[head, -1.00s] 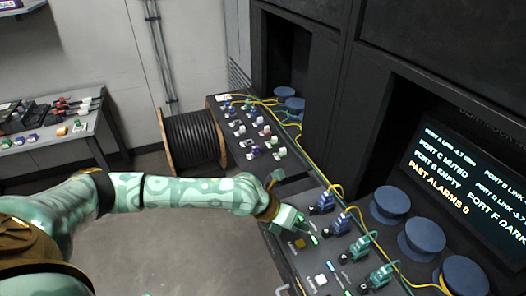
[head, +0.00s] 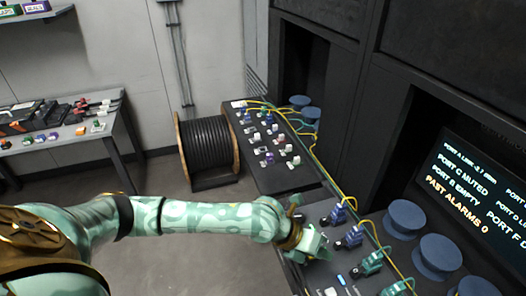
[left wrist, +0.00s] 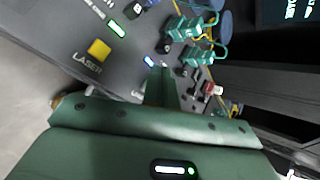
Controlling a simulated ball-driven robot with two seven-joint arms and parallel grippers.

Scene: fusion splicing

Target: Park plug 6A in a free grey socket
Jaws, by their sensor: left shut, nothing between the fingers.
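My left gripper (head: 320,246) is shut and empty, over the near console beside the blue plugs. In the left wrist view its green finger (left wrist: 160,88) points at the panel, below the green plugs. The green plugs also show in the left wrist view (left wrist: 185,28). No label 6A is readable, so I cannot tell which plug it is. Several small sockets and plugs (head: 268,157) stand on the far panel; which are grey and free is too small to tell. My right gripper is not in view.
A yellow LASER button (left wrist: 98,48) sits on the console in the left wrist view. Blue round pads (head: 405,218) line the cabinet side, below a status screen (head: 470,185). A cable drum (head: 207,147) stands on the floor. Yellow cords run along the console's back edge.

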